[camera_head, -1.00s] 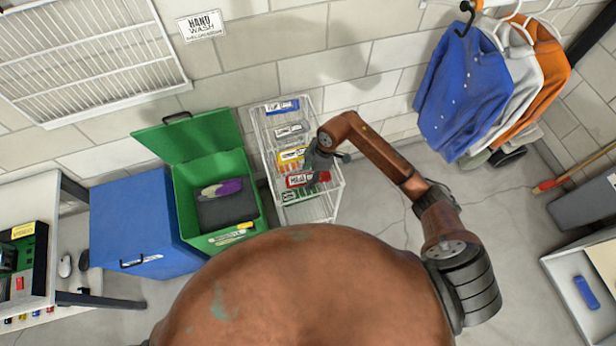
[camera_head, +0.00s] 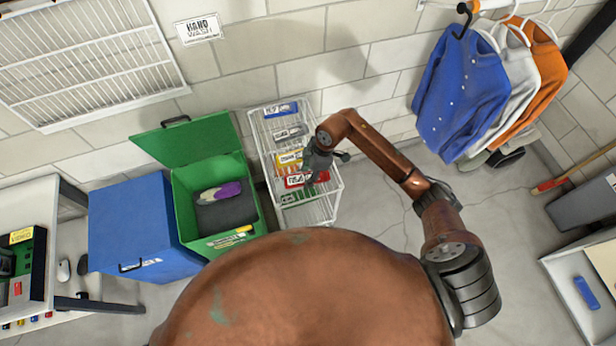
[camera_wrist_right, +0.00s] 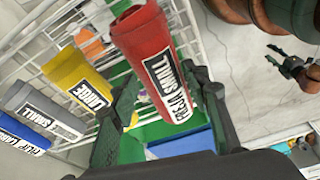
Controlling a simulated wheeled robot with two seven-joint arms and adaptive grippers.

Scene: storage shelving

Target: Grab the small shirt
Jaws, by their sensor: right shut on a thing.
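A red rolled shirt (camera_wrist_right: 148,42) with a label that reads SMALL lies between the fingers of my right gripper (camera_wrist_right: 168,92) in the right wrist view. The gripper is shut on it. In the head view the red shirt (camera_head: 318,179) shows at the front part of the white wire rack (camera_head: 322,206), with my right gripper (camera_head: 316,164) over it and hiding part of it. A grey roll (camera_wrist_right: 42,108), also labelled SMALL, lies farther along the rack. My left gripper is not in view.
A yellow roll (camera_wrist_right: 78,82) labelled LARGE and a blue roll (camera_wrist_right: 18,134) lie beside the red one. An open green bin (camera_head: 186,212) and a blue bin (camera_head: 130,225) stand left of the rack. Hanging shirts (camera_head: 462,92) are at the right.

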